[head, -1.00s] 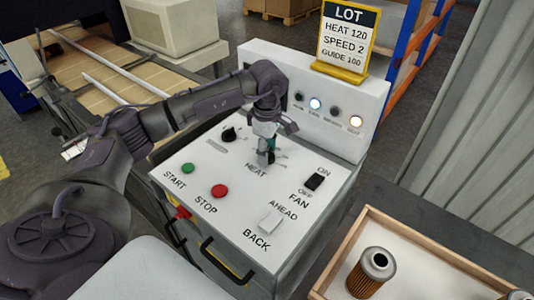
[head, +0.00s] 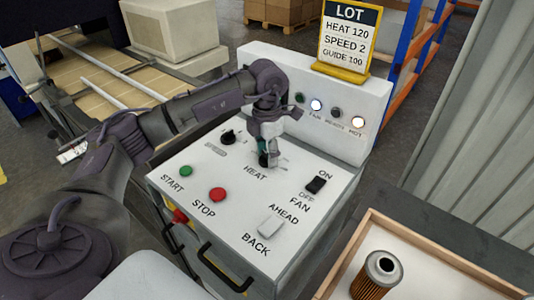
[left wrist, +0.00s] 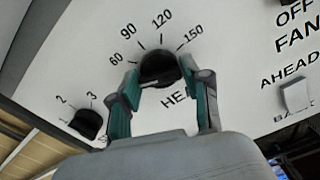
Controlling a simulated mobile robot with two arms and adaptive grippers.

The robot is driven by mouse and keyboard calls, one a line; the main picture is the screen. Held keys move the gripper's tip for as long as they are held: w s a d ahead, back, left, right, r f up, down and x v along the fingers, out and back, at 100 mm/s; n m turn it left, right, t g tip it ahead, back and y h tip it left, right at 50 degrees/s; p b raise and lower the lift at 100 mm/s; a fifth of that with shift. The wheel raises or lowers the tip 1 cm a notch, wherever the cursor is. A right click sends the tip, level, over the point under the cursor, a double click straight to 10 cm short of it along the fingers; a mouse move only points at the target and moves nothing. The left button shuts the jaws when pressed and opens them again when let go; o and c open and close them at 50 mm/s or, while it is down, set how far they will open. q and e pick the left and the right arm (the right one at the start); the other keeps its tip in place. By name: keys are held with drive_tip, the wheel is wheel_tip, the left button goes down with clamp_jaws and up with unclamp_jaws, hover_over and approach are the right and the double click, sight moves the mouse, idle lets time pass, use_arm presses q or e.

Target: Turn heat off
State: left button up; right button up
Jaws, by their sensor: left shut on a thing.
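The black HEAT knob (left wrist: 158,66) is on the white control panel (head: 180,155). Its scale in the left wrist view reads 60, 90, 120 and 150. My left gripper (head: 266,156) is over this knob, pointing down. In the left wrist view its two teal-padded fingers (left wrist: 159,84) are at both sides of the knob and closed on it. The knob's pointer is hard to make out. In the head view the gripper mostly hides the knob. My right gripper is not in view.
A black speed knob (head: 228,136), green START button (head: 185,171), red STOP button (head: 217,194), FAN switch (head: 316,184) and white AHEAD/BACK switch (head: 271,226) share the panel. FAN (head: 316,105) and HOT (head: 358,122) lamps glow. A filter cartridge (head: 375,277) stands in a tray (head: 432,247) at right.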

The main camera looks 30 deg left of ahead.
sight(267, 154)
use_arm(q)
drive_tip(key=shift+n, duration=1.1)
drive_tip(key=o, duration=1.2)
drive_tip(key=shift+c, duration=0.2)
wheel_tip(267, 154, up, 12)
